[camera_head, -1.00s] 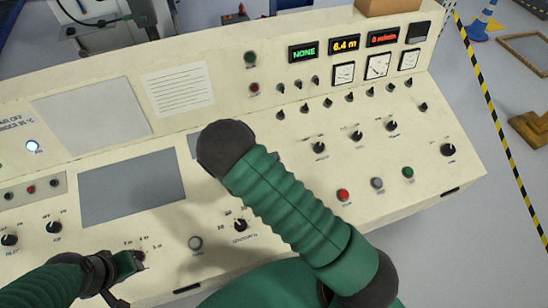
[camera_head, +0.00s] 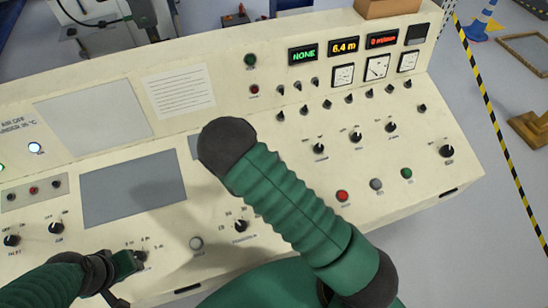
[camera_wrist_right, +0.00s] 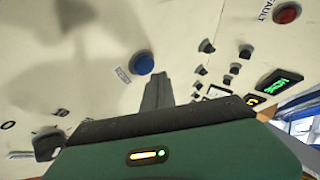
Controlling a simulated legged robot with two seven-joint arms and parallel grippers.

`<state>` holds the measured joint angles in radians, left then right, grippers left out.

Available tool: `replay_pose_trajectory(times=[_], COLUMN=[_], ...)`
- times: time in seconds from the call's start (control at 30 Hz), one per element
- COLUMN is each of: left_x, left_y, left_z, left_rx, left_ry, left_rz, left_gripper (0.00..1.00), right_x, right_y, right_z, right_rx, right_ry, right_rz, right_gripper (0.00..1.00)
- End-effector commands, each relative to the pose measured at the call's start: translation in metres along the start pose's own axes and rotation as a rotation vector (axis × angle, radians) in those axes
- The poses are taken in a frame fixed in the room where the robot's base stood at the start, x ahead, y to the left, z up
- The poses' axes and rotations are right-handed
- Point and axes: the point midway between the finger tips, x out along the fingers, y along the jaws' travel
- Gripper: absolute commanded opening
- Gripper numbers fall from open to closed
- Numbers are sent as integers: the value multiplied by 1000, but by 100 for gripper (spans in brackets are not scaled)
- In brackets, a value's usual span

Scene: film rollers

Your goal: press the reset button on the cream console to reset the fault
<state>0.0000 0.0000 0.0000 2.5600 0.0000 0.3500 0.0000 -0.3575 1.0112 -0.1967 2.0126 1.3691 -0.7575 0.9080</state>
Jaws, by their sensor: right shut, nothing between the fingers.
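The cream console (camera_head: 110,130) fills the head view. In the right wrist view a round blue button (camera_wrist_right: 143,62) with a small label beside it, too blurred to read surely, sits on the cream panel. In the head view my right arm hides that spot. My right gripper (camera_wrist_right: 157,82) is shut and empty, its tips close to the blue button; contact cannot be told. A red lamp (camera_wrist_right: 287,12) marked FAULT is at the upper right of the wrist view. My left gripper (camera_head: 135,261) is low beside a black knob in the head view; its fingers are unclear.
Several knobs, with a red button (camera_head: 342,196), a grey button (camera_head: 376,184) and a green button (camera_head: 407,173), cover the right part of the console. A pale round button (camera_head: 196,243) is between my arms. The display (camera_head: 303,54) reads NONE.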

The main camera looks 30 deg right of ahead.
Motion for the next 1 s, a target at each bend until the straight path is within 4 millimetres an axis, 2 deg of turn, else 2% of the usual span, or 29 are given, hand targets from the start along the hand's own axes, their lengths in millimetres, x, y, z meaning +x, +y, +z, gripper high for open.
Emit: replay_pose_trajectory(times=[0.17, 0.63, 1.0], left_x=[-3, -37, -36], left_y=[0, 0, 0], left_z=[-1, -9, -8], left_rx=[0, 0, 0], left_ry=[0, 0, 0], left_rz=[0, 0, 0], left_gripper=[36, 36, 36], right_x=[-2, -34, -34], right_y=[-2, -26, -25], right_z=[-2, -25, -25], right_rx=[0, 0, 0], right_ry=[0, 0, 0], right_rz=[0, 0, 0], right_gripper=[0, 0, 0])
